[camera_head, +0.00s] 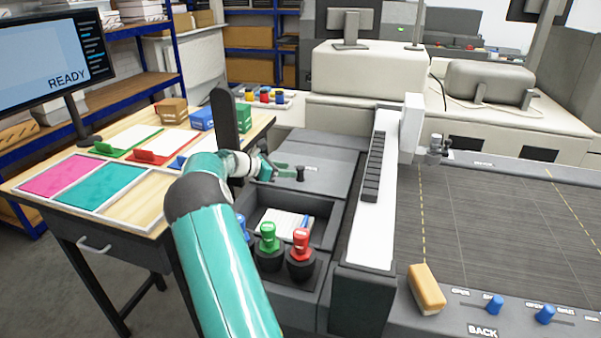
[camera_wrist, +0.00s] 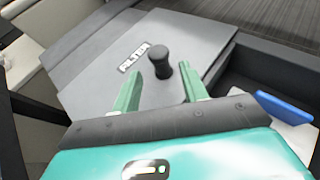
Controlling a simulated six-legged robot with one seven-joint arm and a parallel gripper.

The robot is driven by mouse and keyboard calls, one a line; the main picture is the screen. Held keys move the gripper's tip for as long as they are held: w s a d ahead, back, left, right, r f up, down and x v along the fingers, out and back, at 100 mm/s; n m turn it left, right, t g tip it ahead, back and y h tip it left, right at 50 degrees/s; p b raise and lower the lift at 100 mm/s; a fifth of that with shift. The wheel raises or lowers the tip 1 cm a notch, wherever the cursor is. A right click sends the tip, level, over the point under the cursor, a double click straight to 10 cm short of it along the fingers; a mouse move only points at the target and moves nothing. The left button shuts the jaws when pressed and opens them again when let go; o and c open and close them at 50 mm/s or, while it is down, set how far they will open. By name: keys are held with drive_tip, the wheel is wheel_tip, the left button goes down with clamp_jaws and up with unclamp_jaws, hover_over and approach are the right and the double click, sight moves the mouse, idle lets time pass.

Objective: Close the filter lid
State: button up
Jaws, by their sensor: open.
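The filter lid (camera_wrist: 185,50) is a flat grey panel with a FILTER label (camera_wrist: 133,58) and a short black knob (camera_wrist: 160,63). In the head view the lid (camera_head: 325,178) lies on the grey housing left of the white gantry, and its knob (camera_head: 300,174) stands up at its left part. My gripper (camera_head: 284,173) is open at the knob. In the wrist view my gripper (camera_wrist: 162,78) has its two green fingers apart, with the knob between and slightly beyond the tips. No contact is visible. I cannot tell whether the lid sits fully flush.
An open bin (camera_head: 325,232) with papers is in front of the lid. A wooden table (camera_head: 140,205) with trays is on the left.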

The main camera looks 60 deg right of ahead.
sight(300, 172)
drive_tip(key=x, duration=0.6)
drive_tip(key=shift+s+d+f, duration=0.1)
drive_tip(key=shift+d+f, duration=0.05)
drive_tip(key=shift+d, duration=0.05)
drive_tip(key=shift+a, duration=0.1)
clamp_jaws()
